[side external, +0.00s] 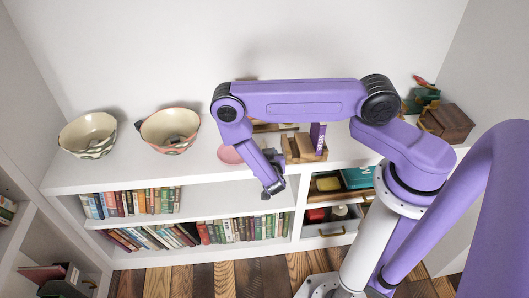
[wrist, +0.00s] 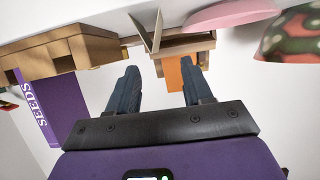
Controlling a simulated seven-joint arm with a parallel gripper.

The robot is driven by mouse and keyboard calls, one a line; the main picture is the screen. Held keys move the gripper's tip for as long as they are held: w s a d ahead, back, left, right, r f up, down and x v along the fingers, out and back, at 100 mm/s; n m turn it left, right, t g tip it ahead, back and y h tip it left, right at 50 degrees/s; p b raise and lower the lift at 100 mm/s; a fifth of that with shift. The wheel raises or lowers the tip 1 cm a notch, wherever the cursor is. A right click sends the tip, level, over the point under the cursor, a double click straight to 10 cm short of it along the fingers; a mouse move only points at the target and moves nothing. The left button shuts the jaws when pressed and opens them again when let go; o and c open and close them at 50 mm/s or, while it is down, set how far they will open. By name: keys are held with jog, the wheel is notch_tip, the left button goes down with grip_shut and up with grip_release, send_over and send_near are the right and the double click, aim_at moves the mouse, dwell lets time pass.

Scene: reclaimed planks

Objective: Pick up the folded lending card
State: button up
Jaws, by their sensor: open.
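A pale folded card (wrist: 150,32), most likely the lending card, shows in the wrist view as a thin open V. It is close to a brown wooden piece (wrist: 188,45), above and between my fingertips in the picture. I cannot tell exactly what it rests on. My gripper (wrist: 160,70) is open, with nothing visibly held between its two dark fingers. An orange panel (wrist: 174,76) shows behind the gap between them. In the side external view my gripper (side external: 272,186) hangs in front of the shelf top's front edge. I cannot make out the card there.
A wooden holder (side external: 304,150) with a purple SEEDS box (side external: 318,136) stands right of my gripper. A pink dish (side external: 229,155) is close on the left. Two bowls (side external: 88,135) (side external: 168,131) stand farther left.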

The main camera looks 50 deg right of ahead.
aim_at(265, 146)
jog(key=shift+x, duration=1.2)
jog(key=shift+s+d+x, duration=0.15)
jog(key=shift+x, duration=1.15)
jog(key=shift+s+d+x, duration=0.1)
jog(key=shift+s+x, duration=0.05)
jog(key=shift+x, duration=1.15)
grip_shut()
